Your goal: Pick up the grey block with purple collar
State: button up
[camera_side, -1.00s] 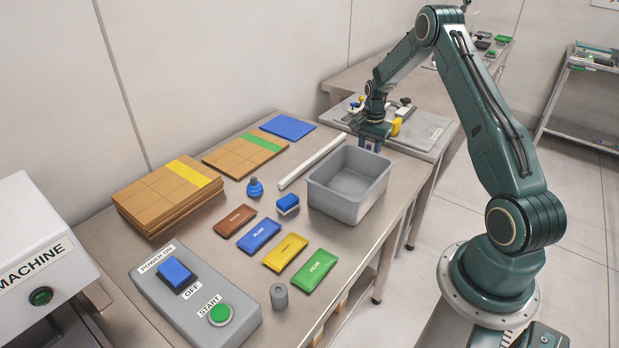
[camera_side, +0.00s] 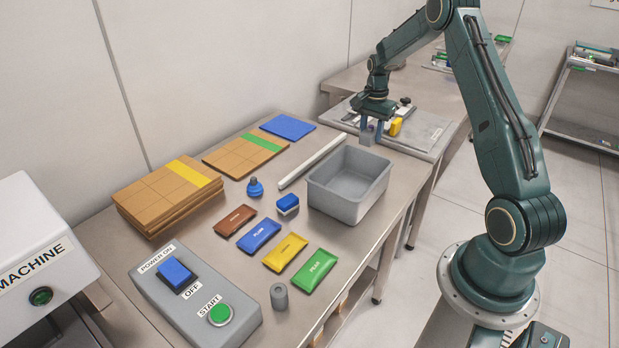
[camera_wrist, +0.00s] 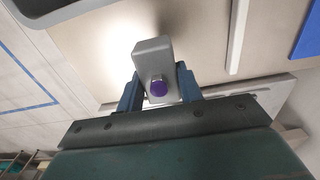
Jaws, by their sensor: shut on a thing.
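The grey block with the purple collar (camera_wrist: 153,62) is between the two blue fingers of my gripper (camera_wrist: 160,88) in the wrist view. The purple collar (camera_wrist: 158,88) shows on its end. In the side view my gripper (camera_side: 372,130) is shut on the grey block (camera_side: 367,136), above the back of the table behind the grey bin. The block's lower part is partly hidden by the bin and fingers in the side view.
An empty grey bin (camera_side: 340,206) stands just in front of my gripper. A white bar (camera_side: 312,161) lies left of it. A raised grey plate (camera_side: 425,138) with a yellow part (camera_side: 396,127) is behind. Several coloured packets, including a green one (camera_side: 315,269), lie nearer.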

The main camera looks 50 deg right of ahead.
aim_at(372, 127)
notch_tip(372, 127, up, 13)
dwell(0.3)
jog(key=shift+a, duration=0.1)
dwell(0.5)
